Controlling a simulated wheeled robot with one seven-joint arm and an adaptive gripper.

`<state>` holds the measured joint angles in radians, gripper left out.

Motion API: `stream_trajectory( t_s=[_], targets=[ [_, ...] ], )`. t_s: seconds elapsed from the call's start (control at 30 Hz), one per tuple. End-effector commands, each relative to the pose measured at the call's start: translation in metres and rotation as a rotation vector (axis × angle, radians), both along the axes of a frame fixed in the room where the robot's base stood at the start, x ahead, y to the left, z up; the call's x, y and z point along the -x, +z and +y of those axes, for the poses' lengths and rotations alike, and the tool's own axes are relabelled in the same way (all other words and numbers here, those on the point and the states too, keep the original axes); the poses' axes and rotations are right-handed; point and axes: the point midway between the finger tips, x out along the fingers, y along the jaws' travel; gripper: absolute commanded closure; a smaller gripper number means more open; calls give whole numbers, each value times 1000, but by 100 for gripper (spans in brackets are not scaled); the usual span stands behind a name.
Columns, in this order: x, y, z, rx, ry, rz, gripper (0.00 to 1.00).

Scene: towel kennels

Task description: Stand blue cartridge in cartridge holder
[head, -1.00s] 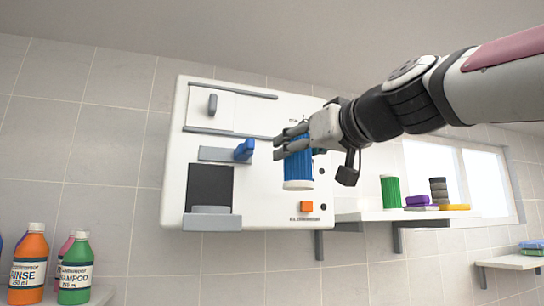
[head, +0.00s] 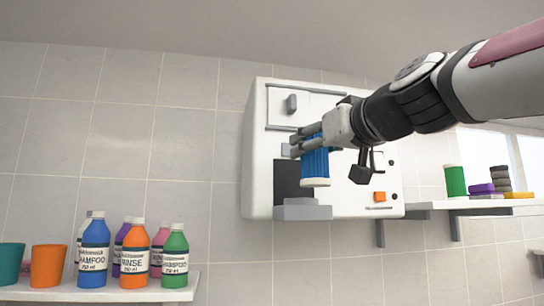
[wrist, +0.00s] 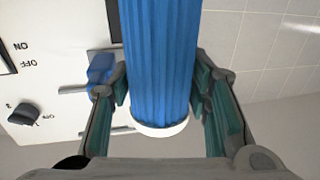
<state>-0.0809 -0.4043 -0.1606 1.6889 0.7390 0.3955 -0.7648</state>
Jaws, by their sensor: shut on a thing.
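The ribbed blue cartridge (head: 315,165) with a white lower end is upright in my gripper (head: 300,142), in front of the white wall machine (head: 259,150). In the wrist view my gripper's fingers lie on both sides of the cartridge (wrist: 160,65), shut on it. The machine has a dark recess (head: 288,178) with a grey ledge (head: 303,212) at its foot. The cartridge hangs in front of the recess in the picture, with its white end above the ledge. I cannot tell whether this recess is the cartridge holder. My gripper and the cartridge hide part of the machine's front.
A blue lever (wrist: 101,68) on the machine shows beside a finger in the wrist view. Several bottles (head: 133,255) and an orange cup (head: 48,265) stand on a shelf at lower left. A right-hand shelf holds a green ribbed cylinder (head: 455,181) and a purple item (head: 481,188).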

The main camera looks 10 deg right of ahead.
Motion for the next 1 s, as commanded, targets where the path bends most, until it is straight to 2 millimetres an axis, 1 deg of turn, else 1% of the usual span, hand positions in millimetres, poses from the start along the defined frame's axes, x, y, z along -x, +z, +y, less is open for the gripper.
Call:
stream_trajectory(
  t_s=[1.0],
  targets=[
    [-64,-6,0,0,0,0,86]
  ],
)
